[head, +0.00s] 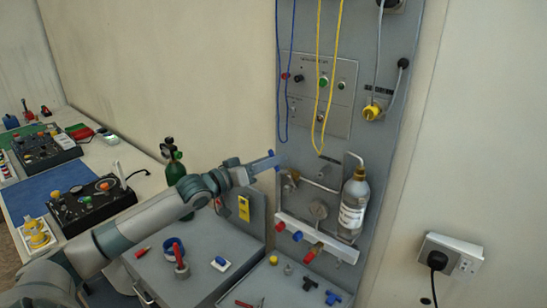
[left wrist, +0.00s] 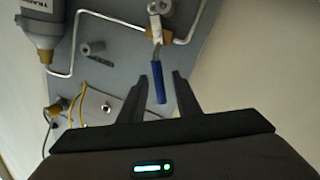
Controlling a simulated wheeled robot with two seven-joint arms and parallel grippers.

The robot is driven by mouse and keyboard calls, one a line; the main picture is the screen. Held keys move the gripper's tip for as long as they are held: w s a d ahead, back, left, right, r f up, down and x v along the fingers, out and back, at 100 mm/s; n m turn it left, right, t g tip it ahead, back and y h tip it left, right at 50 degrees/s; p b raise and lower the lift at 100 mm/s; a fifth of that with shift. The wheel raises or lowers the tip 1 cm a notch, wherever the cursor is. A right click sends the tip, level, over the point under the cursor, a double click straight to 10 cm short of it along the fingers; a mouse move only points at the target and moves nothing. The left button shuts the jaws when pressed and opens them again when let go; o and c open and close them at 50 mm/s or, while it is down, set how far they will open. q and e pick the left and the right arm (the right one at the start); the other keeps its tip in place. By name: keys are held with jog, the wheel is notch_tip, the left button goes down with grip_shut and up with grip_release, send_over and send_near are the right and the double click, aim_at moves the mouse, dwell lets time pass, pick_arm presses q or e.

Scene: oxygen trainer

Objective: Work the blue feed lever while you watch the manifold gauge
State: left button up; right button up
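The blue feed lever (left wrist: 157,82) hangs from a brass valve on a bent metal pipe in the left wrist view. My left gripper (left wrist: 159,75) is open, with one dark finger on each side of the lever's blue handle. I see no clear contact, and the lever does not look gripped. In the head view my left gripper (head: 265,165) is at the panel, and only bits of blue show around its fingers. A round grey disc (head: 318,209) on the pipework may be the manifold gauge; its reading cannot be made out. My right gripper is not in view.
A labelled bottle (head: 353,205) hangs right of the pipework. Below is a white rail (head: 315,238) with red and blue knobs. Blue and yellow cords (head: 329,75) hang on the panel above. A green cylinder (head: 174,168) stands behind my left arm.

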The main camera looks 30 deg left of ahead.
pick_arm(q)
jog(key=shift+w+d, duration=0.15)
jog(key=shift+w, duration=0.25)
jog(key=shift+c, duration=0.2)
grip_shut()
